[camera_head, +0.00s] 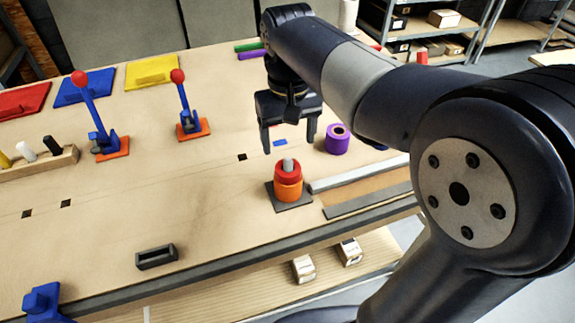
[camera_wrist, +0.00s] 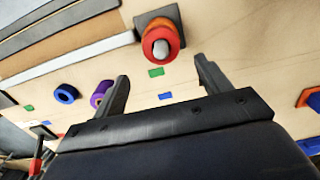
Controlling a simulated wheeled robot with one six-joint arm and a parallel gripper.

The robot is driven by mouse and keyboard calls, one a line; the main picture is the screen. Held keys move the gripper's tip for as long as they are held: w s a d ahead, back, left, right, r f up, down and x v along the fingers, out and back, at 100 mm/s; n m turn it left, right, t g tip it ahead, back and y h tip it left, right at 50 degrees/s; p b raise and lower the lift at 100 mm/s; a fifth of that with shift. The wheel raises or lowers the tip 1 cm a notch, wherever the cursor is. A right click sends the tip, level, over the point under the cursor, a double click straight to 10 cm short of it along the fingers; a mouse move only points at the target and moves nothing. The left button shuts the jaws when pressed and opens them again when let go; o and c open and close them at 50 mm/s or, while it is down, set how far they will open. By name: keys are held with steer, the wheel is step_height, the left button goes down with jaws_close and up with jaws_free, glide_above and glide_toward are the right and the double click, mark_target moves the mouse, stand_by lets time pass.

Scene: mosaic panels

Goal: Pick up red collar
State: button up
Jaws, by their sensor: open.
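The red collar (camera_head: 288,171) sits on top of an orange collar (camera_head: 288,189), around a grey post (camera_head: 288,163) that rises from a dark square base (camera_head: 306,206). In the wrist view the red collar (camera_wrist: 159,33) shows around the post tip near the top, beyond the fingertips. My gripper (camera_head: 289,148) is open and empty, above the table and behind the post in the head view. In the wrist view its two fingers (camera_wrist: 161,68) are spread apart, with bare table and small coloured patches between them.
A purple collar (camera_head: 338,139) stands right of the post. Grey rails (camera_head: 358,174) lie close to its right. Two blue levers with red knobs (camera_head: 187,112) stand to the left. A black block (camera_head: 156,256) lies near the front edge.

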step_height(320, 180, down, 2)
steer(key=shift+s+a+f, duration=0.1)
steer(key=shift+s+f, duration=0.1)
steer(key=shift+f, duration=1.15)
steer(key=shift+s+f, duration=0.2)
steer(key=shift+f, duration=1.1)
steer(key=shift+c, duration=0.2)
steer(key=c, duration=1.3)
step_height(320, 180, up, 11)
steer(key=shift+p, duration=0.65)
step_height(320, 180, up, 6)
steer(key=p, duration=0.6)
glide_above(288, 159)
